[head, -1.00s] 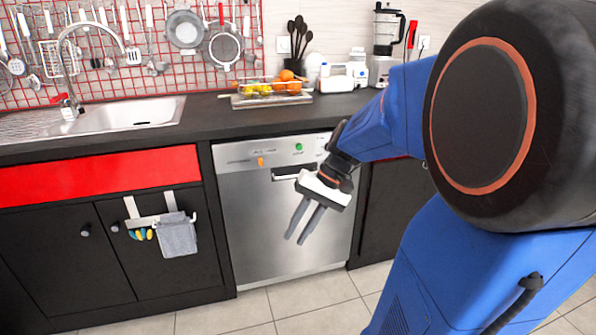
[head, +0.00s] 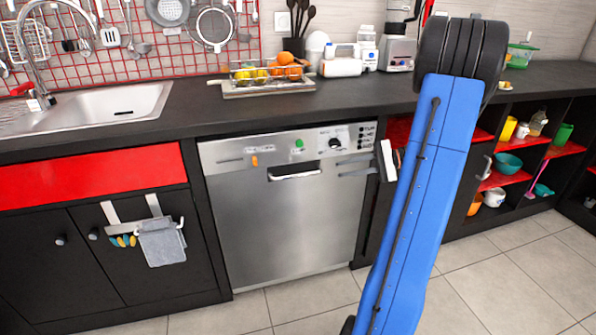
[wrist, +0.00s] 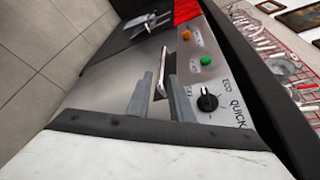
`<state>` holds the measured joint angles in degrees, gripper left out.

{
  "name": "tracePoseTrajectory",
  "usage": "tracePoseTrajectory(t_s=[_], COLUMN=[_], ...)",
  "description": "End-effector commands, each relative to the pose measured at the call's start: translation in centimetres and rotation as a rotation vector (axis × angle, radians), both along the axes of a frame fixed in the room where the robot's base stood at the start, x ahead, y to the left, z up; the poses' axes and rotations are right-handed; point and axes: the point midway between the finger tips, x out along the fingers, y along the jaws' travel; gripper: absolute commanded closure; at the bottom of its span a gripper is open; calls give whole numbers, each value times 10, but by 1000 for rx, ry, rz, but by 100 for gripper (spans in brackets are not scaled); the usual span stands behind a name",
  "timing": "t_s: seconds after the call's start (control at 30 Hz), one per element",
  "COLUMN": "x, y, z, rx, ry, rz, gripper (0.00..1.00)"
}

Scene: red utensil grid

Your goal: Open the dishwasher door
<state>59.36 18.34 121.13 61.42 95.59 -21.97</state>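The steel dishwasher door (head: 280,225) is shut in the head view, with a recessed bar handle (head: 296,176) near its top. My gripper (head: 339,168) is right of the handle, its two grey fingers pointing left in front of the upper door. In the wrist view, the fingers of my gripper (wrist: 157,80) are open, and the handle (wrist: 162,70) shows in line with the gap between them. In the head view the fingertips look a little apart from the handle's right end. Nothing is held.
A black knob (head: 336,143) and green button (head: 299,143) sit on the panel above. The dark counter (head: 190,120) overhangs the door. A towel (head: 162,243) hangs on the left cabinet. Open shelves (head: 510,180) stand right. The tiled floor before the door is clear.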

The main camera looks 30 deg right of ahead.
Motion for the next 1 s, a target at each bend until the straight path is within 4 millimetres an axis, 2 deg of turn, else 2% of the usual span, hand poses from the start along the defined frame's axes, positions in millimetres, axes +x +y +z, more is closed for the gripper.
tracePoseTrajectory(t_s=[0.1,0.27,1.0], x=[0,6,74], y=[-9,-1,100], z=[-1,-4,-30], rx=[17,19,19], ry=[-12,-13,-11], rz=[-20,-18,-15], gripper=[80,80,80])
